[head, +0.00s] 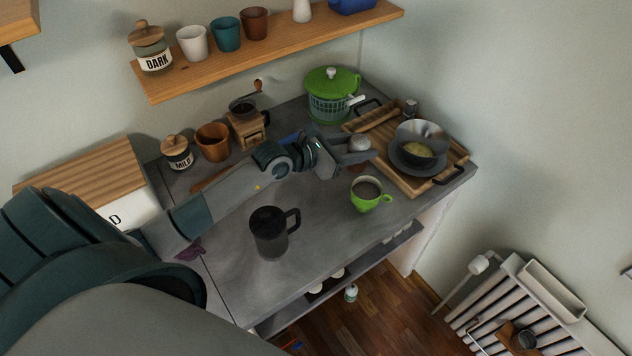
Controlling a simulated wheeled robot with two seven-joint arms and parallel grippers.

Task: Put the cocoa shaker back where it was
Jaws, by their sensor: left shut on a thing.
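The cocoa shaker (359,144), with a grey domed top and a brownish lower part, is between the fingers of my left gripper (354,157). The gripper is shut on it. It looks upright, behind the green cup and just left of the wooden tray (390,178). The fingers hide part of its body, and I cannot tell whether its base touches the counter (330,215). My right gripper is not in view.
A green cup (367,195) of dark drink stands in front of the gripper. A dark mug (270,232) is front left. The tray holds a bowl (418,146). A green salad spinner (331,95) and a coffee grinder (246,125) stand behind. Counter between mug and cup is clear.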

